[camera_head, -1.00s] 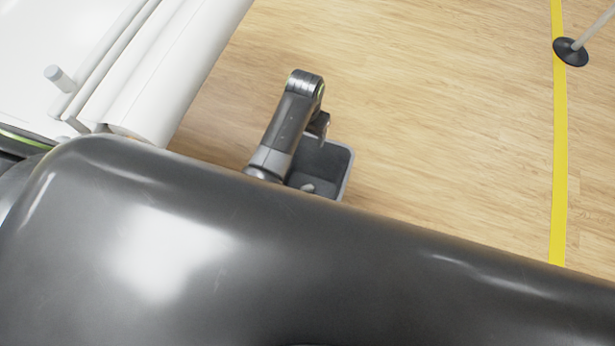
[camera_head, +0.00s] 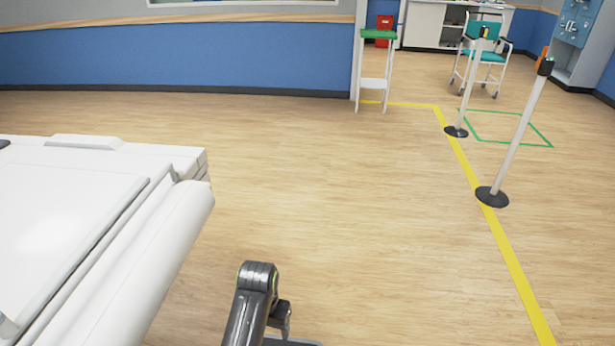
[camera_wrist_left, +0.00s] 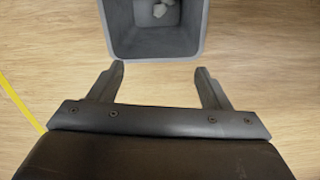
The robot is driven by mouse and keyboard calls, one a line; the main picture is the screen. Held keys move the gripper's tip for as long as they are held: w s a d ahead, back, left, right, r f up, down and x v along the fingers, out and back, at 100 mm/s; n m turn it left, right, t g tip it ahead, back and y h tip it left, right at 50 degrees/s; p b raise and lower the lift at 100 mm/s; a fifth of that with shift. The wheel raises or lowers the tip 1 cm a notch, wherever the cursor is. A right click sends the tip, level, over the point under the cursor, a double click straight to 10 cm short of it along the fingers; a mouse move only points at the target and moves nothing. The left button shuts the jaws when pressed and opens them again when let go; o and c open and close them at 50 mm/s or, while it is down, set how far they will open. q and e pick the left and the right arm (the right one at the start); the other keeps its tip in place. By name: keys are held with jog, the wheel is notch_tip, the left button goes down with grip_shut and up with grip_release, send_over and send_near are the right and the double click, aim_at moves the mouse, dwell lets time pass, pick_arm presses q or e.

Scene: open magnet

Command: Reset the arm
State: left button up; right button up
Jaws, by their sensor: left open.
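In the left wrist view my left gripper (camera_wrist_left: 160,70) is open, its two dark fingers apart with nothing between them. The fingers look apart from the bin, though the height gap is hard to judge. In the head view part of my arm rises at the bottom middle, and only a sliver of the bin (camera_head: 300,342) shows beside it. My right gripper is in neither view.
A large white padded machine or bed (camera_head: 70,220) fills the left. Barrier posts (camera_head: 520,130) stand along a yellow floor line (camera_head: 490,225) at right. The middle floor is clear.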

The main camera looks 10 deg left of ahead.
pick_arm(q)
jog(key=s+a+f+p, duration=0.2)
jog(key=s+a+f, duration=0.3)
jog(key=f, duration=0.5)
jog(key=s+a+f+p, duration=0.1)
jog(key=s+a+f, duration=0.1)
jog(key=s+f, duration=0.65)
jog(key=s+a+f+p, duration=0.1)
jog(key=s+a+f, duration=0.2)
jog(key=s, duration=0.5)
jog(key=s+a+f+n, duration=0.1)
jog(key=s+a+f, duration=0.2)
jog(key=s, duration=0.5)
jog(key=s+a+f+n+t+y+p, duration=0.1)
jog(key=s+a+f, duration=0.3)
jog(key=s, duration=0.5)
jog(key=shift+f+p, duration=0.35)
